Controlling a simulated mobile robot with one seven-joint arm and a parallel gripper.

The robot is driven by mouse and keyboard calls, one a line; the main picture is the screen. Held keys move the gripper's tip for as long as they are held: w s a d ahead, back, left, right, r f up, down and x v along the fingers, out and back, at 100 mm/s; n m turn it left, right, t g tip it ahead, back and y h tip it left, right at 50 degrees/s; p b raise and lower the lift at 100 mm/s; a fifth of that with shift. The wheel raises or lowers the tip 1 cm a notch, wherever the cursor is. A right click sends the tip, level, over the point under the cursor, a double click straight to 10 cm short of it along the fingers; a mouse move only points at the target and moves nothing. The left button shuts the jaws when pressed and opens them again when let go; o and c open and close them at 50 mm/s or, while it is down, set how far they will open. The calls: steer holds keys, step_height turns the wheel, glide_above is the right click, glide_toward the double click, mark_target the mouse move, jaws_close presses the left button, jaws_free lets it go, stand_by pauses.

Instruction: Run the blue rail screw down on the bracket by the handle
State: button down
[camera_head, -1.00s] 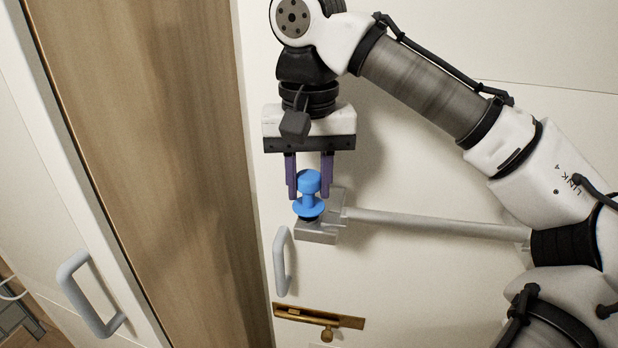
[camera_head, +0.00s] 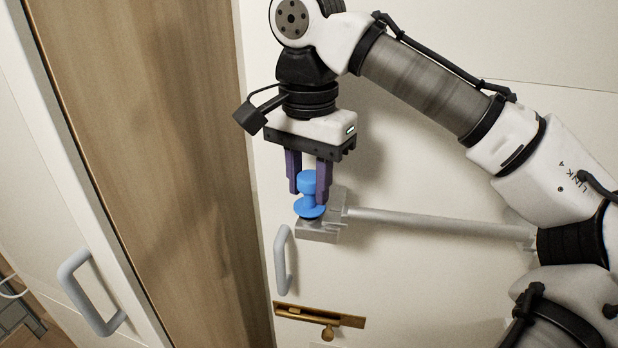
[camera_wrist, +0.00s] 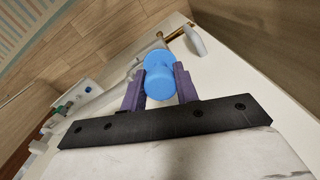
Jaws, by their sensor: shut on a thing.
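The blue rail screw (camera_head: 308,207), with a round knob handle above a wide flange, stands upright on the grey bracket (camera_head: 318,231) at the end of a grey rail (camera_head: 430,221). My gripper (camera_head: 309,188) points down from above, its purple fingers shut on the screw's handle. In the wrist view the blue screw (camera_wrist: 160,97) sits between the two purple fingers of my gripper (camera_wrist: 159,85). The flange hides most of the joint between screw and bracket, and I cannot tell whether any gap is left there.
A grey pull handle (camera_head: 282,260) is left of and below the bracket, with a brass latch (camera_head: 320,315) lower down. Another grey handle (camera_head: 88,292) is at the lower left. A wood-coloured strip (camera_head: 150,150) runs between the white panels.

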steer(key=shift+r, duration=0.2)
steer(key=m, duration=0.5)
steer(key=shift+w, duration=0.15)
steer(key=m, duration=0.4)
steer(key=shift+m, duration=0.4)
steer(key=c, duration=1)
jaws_free()
steer(key=shift+f, duration=0.2)
